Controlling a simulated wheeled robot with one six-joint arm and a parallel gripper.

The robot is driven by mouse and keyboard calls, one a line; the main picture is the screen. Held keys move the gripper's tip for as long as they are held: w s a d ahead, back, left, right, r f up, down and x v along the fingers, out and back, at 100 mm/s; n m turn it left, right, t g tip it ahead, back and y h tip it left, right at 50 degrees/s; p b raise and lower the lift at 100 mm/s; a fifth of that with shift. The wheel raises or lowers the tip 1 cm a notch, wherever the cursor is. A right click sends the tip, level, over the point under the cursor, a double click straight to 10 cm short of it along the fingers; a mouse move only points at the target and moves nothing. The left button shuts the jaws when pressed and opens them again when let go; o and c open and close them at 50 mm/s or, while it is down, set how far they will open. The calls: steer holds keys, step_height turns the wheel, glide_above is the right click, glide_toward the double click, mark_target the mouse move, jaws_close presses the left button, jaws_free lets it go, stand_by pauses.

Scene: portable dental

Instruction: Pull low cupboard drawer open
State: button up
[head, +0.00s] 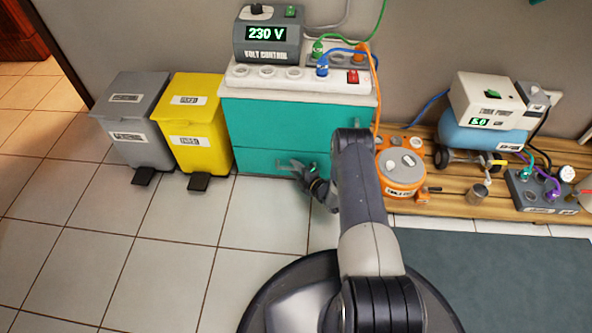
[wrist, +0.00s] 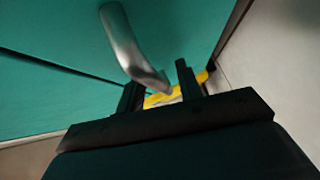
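The low teal cupboard (head: 285,122) stands against the wall under a pale worktop. A seam runs across its front, and the lower drawer front (head: 252,160) looks flush with the panel above. In the wrist view a curved metal handle (wrist: 123,45) stands out from the teal front (wrist: 55,45). My gripper (head: 298,168) is at the cupboard's lower front, partly hidden by my arm. In the wrist view my gripper's (wrist: 158,85) fingers are apart, with the handle's near end between or just in front of them. Contact cannot be told.
A yellow pedal bin (head: 195,130) and a grey bin (head: 128,110) stand left of the cupboard. An orange round unit (head: 400,175) and a compressor (head: 485,125) stand on a wooden pallet (head: 450,208) at right. The tiled floor in front and left is clear.

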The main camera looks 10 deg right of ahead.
steer(key=shift+c, duration=0.4)
jaws_close()
